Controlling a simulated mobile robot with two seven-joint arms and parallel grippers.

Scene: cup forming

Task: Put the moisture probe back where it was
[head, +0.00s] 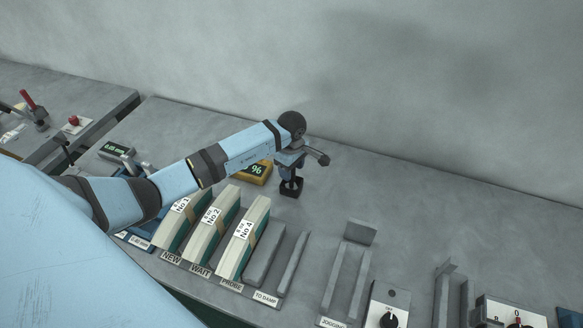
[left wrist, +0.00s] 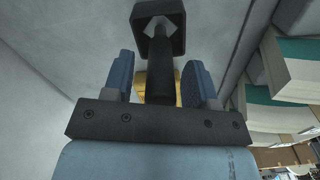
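The moisture probe shows as a dark upright handle (left wrist: 160,85) in the left wrist view. Its far end meets a black square holder (left wrist: 177,36). In the head view the holder (head: 291,189) stands on the bench below my left gripper (head: 290,168), and the probe is mostly hidden there. My left gripper's blue fingers (left wrist: 160,72) are on either side of the handle, with a visible gap on both sides, so it looks open around it. The yellow meter (head: 257,171) with a % display is just left of the holder. My right gripper is not in view.
Several labelled plaster mould blocks (head: 243,238) stand in a row in front of the meter. Grey rails (head: 293,262) and a switch box (head: 388,305) lie to the right. The wall (head: 450,120) rises behind. The bench right of the holder is clear.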

